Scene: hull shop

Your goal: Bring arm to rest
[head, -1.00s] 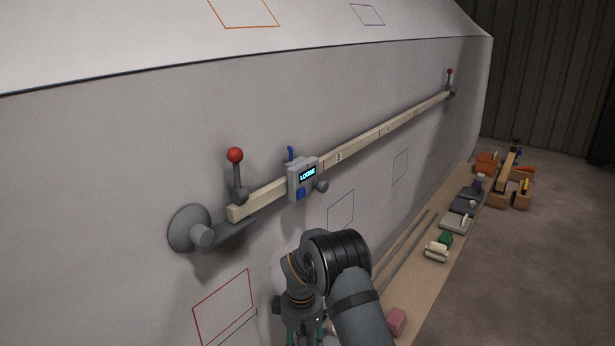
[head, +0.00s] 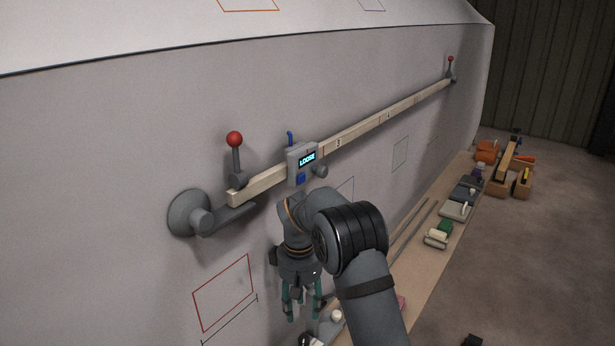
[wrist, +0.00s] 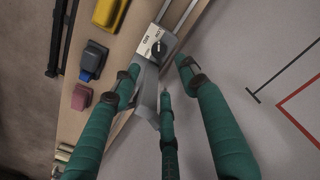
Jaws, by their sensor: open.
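My arm hangs in front of the pale hull wall (head: 120,150). My gripper (head: 302,312) points downward below the wooden batten (head: 365,130). Its green fingers are spread open in the wrist view (wrist: 160,82), with no held object visible between them. Beyond the fingertips, a small light-grey box with a dark dial (wrist: 155,43) lies on the wooden shelf (wrist: 118,58). I cannot judge the gap between them.
A box reading LOOSE (head: 303,163) sits on the batten just above my wrist. A red-knobbed lever (head: 235,140) and grey suction cup (head: 188,212) are at its left end.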

